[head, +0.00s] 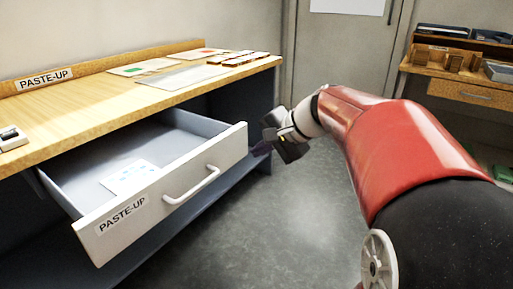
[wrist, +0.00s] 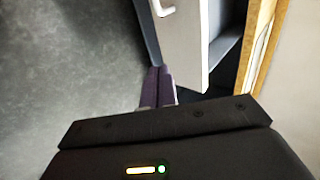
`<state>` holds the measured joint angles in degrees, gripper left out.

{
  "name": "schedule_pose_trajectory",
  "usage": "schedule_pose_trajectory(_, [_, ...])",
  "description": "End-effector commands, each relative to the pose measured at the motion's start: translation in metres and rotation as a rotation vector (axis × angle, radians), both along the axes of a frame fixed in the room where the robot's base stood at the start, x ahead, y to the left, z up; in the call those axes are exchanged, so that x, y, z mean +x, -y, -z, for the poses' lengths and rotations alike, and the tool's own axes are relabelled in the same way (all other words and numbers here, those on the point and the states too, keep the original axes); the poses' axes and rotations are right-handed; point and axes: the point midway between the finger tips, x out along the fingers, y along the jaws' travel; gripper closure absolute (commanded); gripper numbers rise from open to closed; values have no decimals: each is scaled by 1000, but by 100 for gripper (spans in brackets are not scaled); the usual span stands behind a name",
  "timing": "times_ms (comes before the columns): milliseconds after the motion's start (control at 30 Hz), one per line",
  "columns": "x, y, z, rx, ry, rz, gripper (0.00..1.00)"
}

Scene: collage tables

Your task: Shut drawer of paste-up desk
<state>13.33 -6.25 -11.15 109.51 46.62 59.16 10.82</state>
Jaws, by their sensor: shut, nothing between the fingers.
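The drawer (head: 160,199) of the paste-up desk (head: 120,89) stands pulled out in the head view. Its white front has a "PASTE-UP" label and a pale bar handle (head: 192,186). A card with blue marks (head: 128,178) lies inside. My gripper (head: 262,150) is near the right end of the drawer front, beside it and off the handle. In the wrist view my two dark purple fingers (wrist: 161,84) are together with nothing between them, next to the drawer front (wrist: 190,45). I cannot tell whether they touch it.
Papers and cards (head: 183,75) and wooden strips (head: 240,58) lie on the desktop. A lower shelf runs under the drawer. Grey floor (head: 260,220) is open in front of the desk. Another wooden desk (head: 465,90) stands at the back right, near a door (head: 340,60).

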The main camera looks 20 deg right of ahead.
Motion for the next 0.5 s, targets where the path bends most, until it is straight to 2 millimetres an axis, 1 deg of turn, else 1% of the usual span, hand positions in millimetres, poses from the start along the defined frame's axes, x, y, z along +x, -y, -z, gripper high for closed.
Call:
schedule_pose_trajectory(33, [6,-5,9,0,-4,-3,100])
schedule_pose_trajectory(100, [15,-12,20,0,-4,-3,100])
schedule_pose_trajectory(333, [44,-33,52,-2,-4,-4,100])
schedule_pose_trajectory(500, [64,-47,49,-3,-2,-3,100])
